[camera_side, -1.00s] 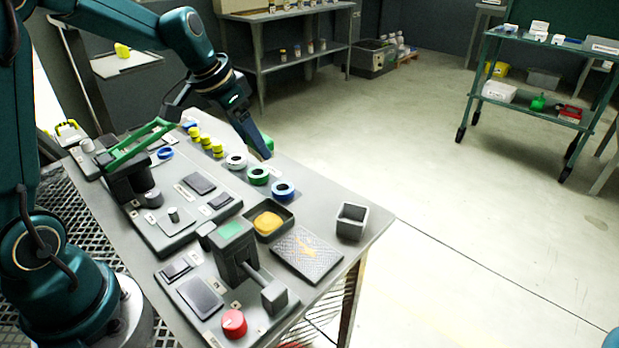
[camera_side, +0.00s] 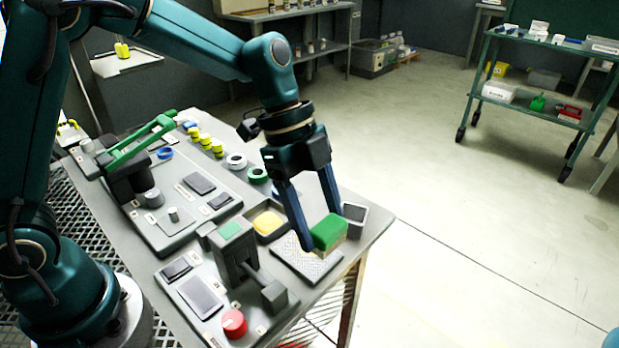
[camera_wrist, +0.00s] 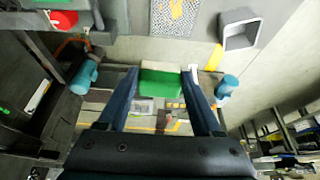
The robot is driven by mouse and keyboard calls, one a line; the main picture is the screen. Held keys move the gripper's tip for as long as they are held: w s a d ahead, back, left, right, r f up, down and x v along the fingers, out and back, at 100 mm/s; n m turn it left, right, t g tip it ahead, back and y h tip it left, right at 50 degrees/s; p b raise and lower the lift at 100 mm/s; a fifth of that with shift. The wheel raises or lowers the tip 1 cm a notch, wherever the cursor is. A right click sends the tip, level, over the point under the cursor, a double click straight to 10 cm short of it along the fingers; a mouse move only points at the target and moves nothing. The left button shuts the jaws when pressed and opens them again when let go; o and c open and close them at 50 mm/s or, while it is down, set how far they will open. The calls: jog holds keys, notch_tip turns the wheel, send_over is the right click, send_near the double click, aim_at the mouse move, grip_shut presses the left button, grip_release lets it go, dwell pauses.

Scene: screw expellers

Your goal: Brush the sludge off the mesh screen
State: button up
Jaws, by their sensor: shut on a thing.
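My gripper (camera_side: 322,238) is shut on a green brush (camera_side: 329,231) with a pale lower part. The brush also shows between the fingers in the wrist view (camera_wrist: 160,84). In the side view the brush overlaps the right part of the grey mesh screen (camera_side: 292,262); its height above the screen is hard to tell. In the wrist view the mesh screen (camera_wrist: 187,26) lies beyond the brush, apart from it in the picture. An orange-yellow sludge patch (camera_wrist: 177,9) shows on the screen there. In the side view the gripper and brush hide the patch.
A grey open box (camera_side: 354,218) stands right of the screen, near the table edge. A dark tray with a yellow pad (camera_side: 267,222) lies behind the screen. A grey press-like block (camera_side: 236,256) and a red knob (camera_side: 234,323) stand to the left and front.

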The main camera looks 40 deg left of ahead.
send_over(319, 271)
jog(key=shift+a+f, duration=0.15)
jog(key=shift+f, duration=2.8)
jog(key=shift+a+f, duration=0.2)
jog(key=shift+f, duration=0.7)
jog(key=shift+a, duration=0.4)
jog(key=shift+c, duration=0.6)
jog(key=shift+a, duration=3.4)
jog(key=d, duration=0.8)
jog(key=shift+r, duration=4.1)
